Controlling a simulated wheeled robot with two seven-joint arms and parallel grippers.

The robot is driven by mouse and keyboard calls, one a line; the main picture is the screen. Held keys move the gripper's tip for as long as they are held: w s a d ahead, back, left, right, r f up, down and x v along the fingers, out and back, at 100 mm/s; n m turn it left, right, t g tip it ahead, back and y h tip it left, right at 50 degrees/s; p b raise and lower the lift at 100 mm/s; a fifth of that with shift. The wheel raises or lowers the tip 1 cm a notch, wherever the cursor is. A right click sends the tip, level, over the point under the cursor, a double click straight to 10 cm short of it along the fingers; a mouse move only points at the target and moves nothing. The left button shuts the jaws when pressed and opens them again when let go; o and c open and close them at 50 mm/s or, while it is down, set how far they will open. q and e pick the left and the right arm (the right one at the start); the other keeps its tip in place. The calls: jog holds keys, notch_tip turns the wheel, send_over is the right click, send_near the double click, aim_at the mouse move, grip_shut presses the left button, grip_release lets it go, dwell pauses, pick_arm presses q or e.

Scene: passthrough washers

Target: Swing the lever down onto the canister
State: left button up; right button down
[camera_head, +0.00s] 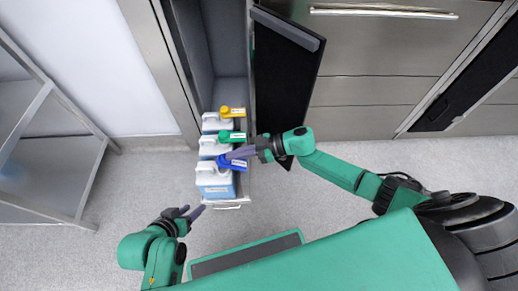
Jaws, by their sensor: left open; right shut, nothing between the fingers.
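Three white canisters stand in a row in a pulled-out drawer: the back one (210,122) with a yellow lever (232,112), the middle one (208,145) with a green lever (235,137), and the front one (214,178) with a blue lever (236,164). The levers point to the right across the canister tops; I cannot tell how far each is lowered. My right gripper (229,155) is shut and empty, right over the blue lever, between it and the green one; contact is unclear. My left gripper (194,211) is open and empty, below and left of the front canister.
The drawer's front edge (228,205) has a handle. A metal rack (55,165) is at the left. Grey floor (330,210) is clear below the cabinets.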

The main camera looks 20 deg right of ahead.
pick_arm(q)
jog(key=s+a+r+g+y+p, duration=0.3)
jog(key=s+a+r+g, duration=0.2)
jog(key=a+r, duration=0.25)
pick_arm(e)
jog(key=shift+w+a+h, duration=0.2)
jog(key=shift+a+h, duration=0.45)
jog(key=shift+h, duration=0.45)
jog(key=shift+w+a+f+g+p, duration=0.1)
jog(key=shift+a+f+g+p, duration=0.2)
jog(key=shift+a+f+p, duration=0.45)
pick_arm(q)
notch_tip(320, 180, down, 7)
jog(key=a+n, duration=0.1)
jog(key=shift+w, duration=0.2)
pick_arm(e)
jog(key=shift+w+a+f, duration=0.1)
jog(key=shift+a+f, duration=0.1)
jog(key=shift+f, duration=0.05)
pick_arm(q)
jog(key=shift+a+f, duration=0.1)
jog(key=shift+f, duration=0.1)
jog(key=shift+p, duration=0.4)
pick_arm(e)
jog(key=shift+r, duration=0.1)
